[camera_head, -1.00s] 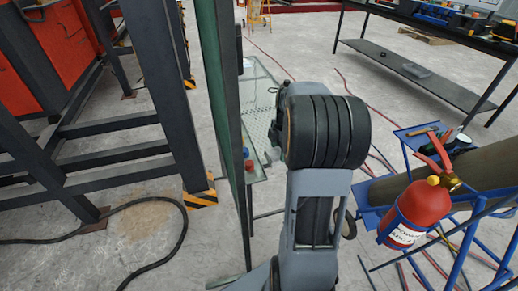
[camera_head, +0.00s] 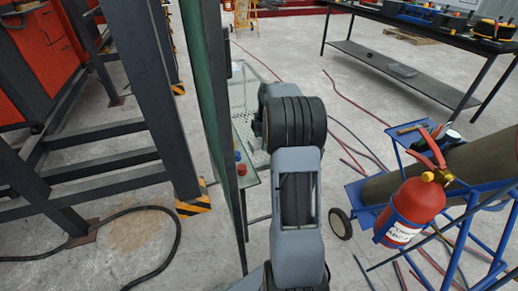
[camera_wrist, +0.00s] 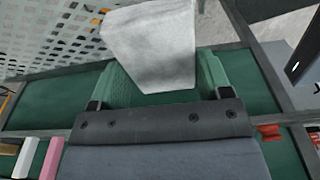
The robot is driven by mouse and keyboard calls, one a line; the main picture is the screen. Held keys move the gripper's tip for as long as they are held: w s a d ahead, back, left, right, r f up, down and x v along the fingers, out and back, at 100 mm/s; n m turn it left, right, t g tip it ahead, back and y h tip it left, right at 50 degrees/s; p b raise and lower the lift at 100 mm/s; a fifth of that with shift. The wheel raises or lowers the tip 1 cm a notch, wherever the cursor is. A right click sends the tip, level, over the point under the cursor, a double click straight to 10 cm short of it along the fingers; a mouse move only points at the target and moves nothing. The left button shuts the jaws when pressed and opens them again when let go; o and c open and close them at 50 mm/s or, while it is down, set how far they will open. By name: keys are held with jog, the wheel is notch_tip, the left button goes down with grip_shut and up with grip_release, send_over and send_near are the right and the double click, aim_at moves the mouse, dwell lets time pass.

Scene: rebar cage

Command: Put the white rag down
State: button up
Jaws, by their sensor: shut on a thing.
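The white rag (camera_wrist: 155,45) shows in the wrist view as a pale, block-like folded shape. My gripper (camera_wrist: 158,80) is shut on it, with a green finger on each side of its lower part. The rag is in front of a perforated metal plate (camera_wrist: 60,40) and a green surface with dark frame bars. I cannot tell whether the rag touches anything beneath it. In the head view my own arm hides the gripper and the rag.
A perforated table (camera_head: 243,110) stands behind my arm, partly hidden by a dark upright post with a green panel (camera_head: 205,90). A blue cart with a red fire extinguisher (camera_head: 412,205) stands at right. A long dark workbench (camera_head: 400,75) is at the back right. Hoses lie on the floor.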

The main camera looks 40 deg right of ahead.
aim_at(259, 142)
jog(key=w+f, duration=0.1)
jog(key=f, duration=0.1)
jog(key=w+d+f, duration=0.1)
jog(key=w+f, duration=0.1)
jog(key=w+d+f+b, duration=0.1)
jog(key=w+f, duration=0.1)
jog(key=shift+w+d, duration=0.1)
jog(key=shift+w, duration=0.05)
jog(key=shift+w+f, duration=0.2)
jog(key=shift+f, duration=1.4)
jog(key=shift+c, duration=0.3)
jog(key=o, duration=0.9)
jog(key=shift+d, duration=0.1)
jog(key=shift+f+b, duration=0.3)
jog(key=shift+b, duration=0.05)
notch_tip(259, 142, up, 14)
jog(key=d+p, duration=0.1)
jog(key=p, duration=0.2)
jog(key=shift+s+d, duration=0.3)
jog(key=shift+s+a, duration=0.1)
